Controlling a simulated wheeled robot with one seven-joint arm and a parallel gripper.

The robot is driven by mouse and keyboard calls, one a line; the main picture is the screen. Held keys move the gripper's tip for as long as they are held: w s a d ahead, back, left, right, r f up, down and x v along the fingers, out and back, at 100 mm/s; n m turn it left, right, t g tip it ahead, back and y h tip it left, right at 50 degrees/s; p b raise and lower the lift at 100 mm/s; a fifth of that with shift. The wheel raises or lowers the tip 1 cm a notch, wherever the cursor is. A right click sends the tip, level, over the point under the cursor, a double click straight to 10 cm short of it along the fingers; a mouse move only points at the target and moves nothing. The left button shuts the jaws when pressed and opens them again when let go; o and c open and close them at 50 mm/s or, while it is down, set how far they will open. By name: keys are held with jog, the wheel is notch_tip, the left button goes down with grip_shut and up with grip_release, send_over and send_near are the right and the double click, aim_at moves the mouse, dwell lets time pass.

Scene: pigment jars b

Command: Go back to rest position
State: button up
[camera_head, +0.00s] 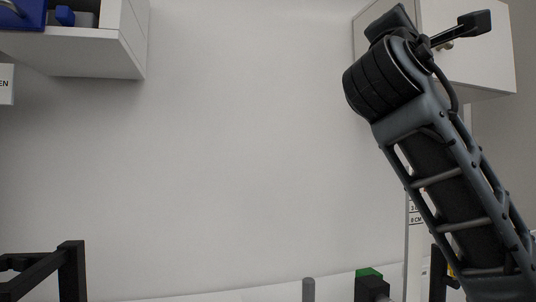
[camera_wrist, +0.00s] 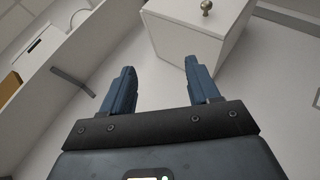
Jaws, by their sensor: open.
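My gripper (camera_wrist: 159,68) shows in the wrist view with its two blue fingers spread apart and nothing between them.
An open white shelf unit (camera_head: 90,55) holding a blue object (camera_head: 22,14) hangs upper left. A black frame (camera_head: 70,270) stands lower left. A grey cylinder (camera_head: 308,290) and a dark block with a green part (camera_head: 370,284) stand low down. The middle wall area is clear.

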jog(key=w+a+f+n+t+y, duration=0.15)
jog(key=f+y, duration=0.35)
jog(key=f, duration=0.8)
jog(key=w+f+m+y, duration=0.1)
jog(key=w+f+y, duration=0.25)
jog(key=f, duration=0.85)
jog(key=s+a+f+m+g+y, duration=0.1)
jog(key=s+a+f+m+y, duration=0.3)
jog(key=f, duration=0.9)
jog(key=s+d+f+n+g+y, duration=0.15)
jog(key=s+f, duration=0.45)
jog(key=f, duration=0.6)
jog(key=s+f+m+g+y, duration=0.1)
jog(key=s+f+m, duration=0.2)
jog(key=s+f, duration=0.55)
jog(key=s+f+m+g+y, duration=0.1)
jog(key=s+f+m, duration=0.3)
jog(key=s, duration=0.7)
jog(key=s+d+m+g, duration=0.2)
jog(key=s+m, duration=0.3)
jog(key=s, duration=1.6)
jog(key=shift+s+d, duration=0.25)
jog(key=shift+d, duration=0.35)
